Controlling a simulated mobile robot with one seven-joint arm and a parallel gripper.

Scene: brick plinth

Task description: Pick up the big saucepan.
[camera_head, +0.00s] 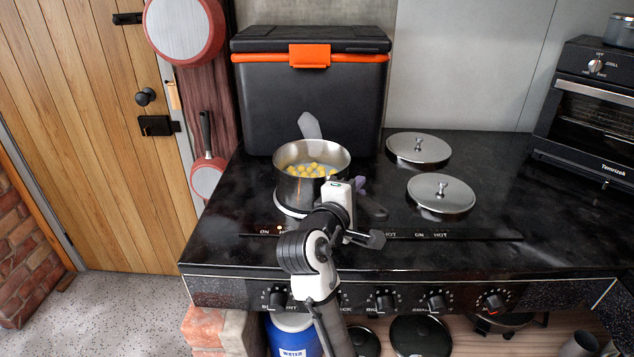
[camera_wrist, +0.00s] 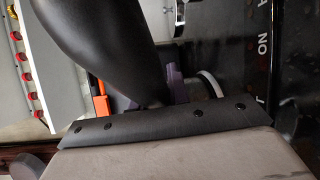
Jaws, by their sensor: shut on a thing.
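My gripper (camera_head: 360,185), with purple finger pads, is shut on this handle, close to the pan's right side. In the wrist view the dark handle (camera_wrist: 100,40) fills the upper left, and a purple pad (camera_wrist: 177,86) shows beside it. My wrist hides part of the pan's front.
A grey utensil-like piece (camera_head: 310,125) rises behind the pan, before a black cooler (camera_head: 310,105) with an orange latch. Two steel lids (camera_head: 405,153) (camera_head: 428,202) lie to the right. A toaster oven (camera_head: 590,110) stands far right. Stovetop between is clear.

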